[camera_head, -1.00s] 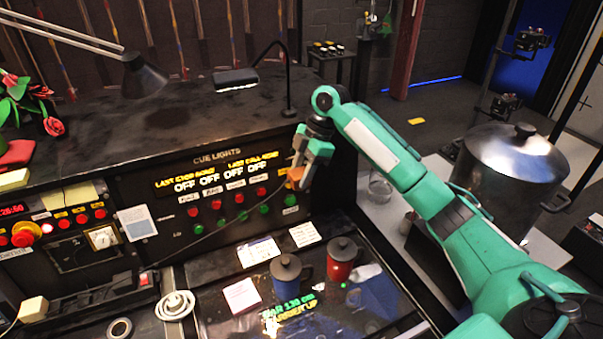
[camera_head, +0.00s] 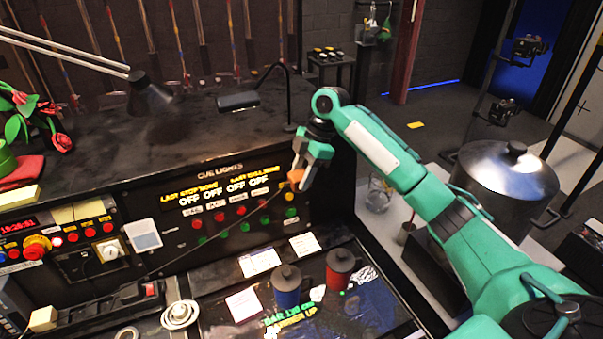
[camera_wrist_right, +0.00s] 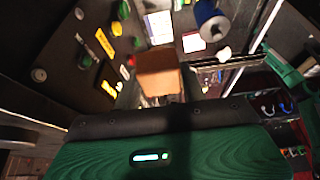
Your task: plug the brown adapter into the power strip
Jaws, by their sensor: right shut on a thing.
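The brown adapter (camera_head: 296,177) is an orange-brown block held up in front of the cue-light panel. My right gripper (camera_head: 302,168) is shut on it; the block also shows in the right wrist view (camera_wrist_right: 158,72), beyond the gripper's edge. A thin dark cord runs from it down to the left. The power strip (camera_head: 100,307) looks like the long black bar at the lower left, with a red switch (camera_head: 150,289) at its right end. The adapter is well apart from it, up and to the right. The strip's sockets are too small to make out. My left gripper is not in view.
A cream block (camera_head: 43,318) sits at the strip's left end. A white coil (camera_head: 180,314) lies right of the strip. The panel has several buttons.

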